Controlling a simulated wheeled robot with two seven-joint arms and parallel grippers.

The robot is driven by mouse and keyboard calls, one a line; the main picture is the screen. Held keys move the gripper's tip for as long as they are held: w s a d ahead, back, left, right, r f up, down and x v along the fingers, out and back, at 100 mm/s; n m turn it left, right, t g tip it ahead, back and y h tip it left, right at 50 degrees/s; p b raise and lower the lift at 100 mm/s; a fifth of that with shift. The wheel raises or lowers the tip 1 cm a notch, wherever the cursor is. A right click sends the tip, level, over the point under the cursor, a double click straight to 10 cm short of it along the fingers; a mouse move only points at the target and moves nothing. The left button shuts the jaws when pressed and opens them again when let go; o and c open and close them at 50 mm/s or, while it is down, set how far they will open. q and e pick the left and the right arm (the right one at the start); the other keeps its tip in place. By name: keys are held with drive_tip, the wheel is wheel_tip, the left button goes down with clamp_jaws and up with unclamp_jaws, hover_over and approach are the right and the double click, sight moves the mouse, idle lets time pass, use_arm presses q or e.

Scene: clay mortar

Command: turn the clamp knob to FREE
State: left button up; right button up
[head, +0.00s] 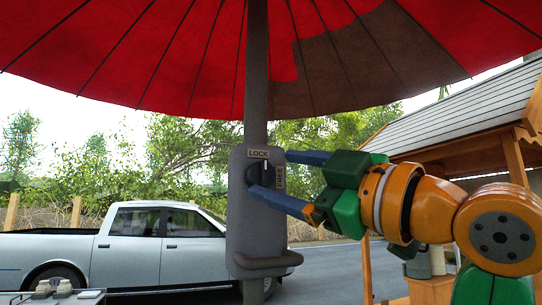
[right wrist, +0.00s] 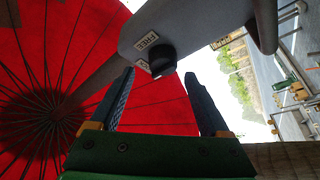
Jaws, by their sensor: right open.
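A dark round clamp knob (head: 260,174) sits on a grey plate (head: 244,232) on the umbrella pole. A LOCK label (head: 258,153) is above the knob and a FREE label (head: 280,177) is to its right. The knob's pointer seems to point up toward LOCK, but it is small. My right gripper (head: 270,173) is open, with its blue fingers reaching from the right, one above and one below the knob. In the right wrist view the knob (right wrist: 162,60) shows just beyond and between the fingertips (right wrist: 159,75), apparently untouched. My left gripper is out of view.
A grey ledge or handle (head: 266,260) juts from the plate's lower end. The red umbrella canopy (head: 180,60) spreads overhead on its pole (head: 256,90). A pale pickup truck (head: 120,250) is behind at left, and a wooden kiosk (head: 450,120) stands at right.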

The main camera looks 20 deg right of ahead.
sight(264, 176)
drive_tip(key=shift+w+a+r, duration=0.15)
drive_tip(key=shift+w+r, duration=0.1)
drive_tip(key=shift+r, duration=0.15)
drive_tip(key=shift+w+a, duration=0.2)
drive_tip(key=shift+w, duration=0.15)
drive_tip(key=shift+w+a+f, duration=0.2)
drive_tip(key=shift+w, duration=0.2)
drive_tip(key=shift+w+a+f, duration=0.15)
drive_tip(key=shift+w, duration=0.35)
drive_tip(key=shift+c, duration=0.9)
drive_tip(key=shift+s+d, duration=0.2)
drive_tip(key=c, duration=0.7)
clamp_jaws()
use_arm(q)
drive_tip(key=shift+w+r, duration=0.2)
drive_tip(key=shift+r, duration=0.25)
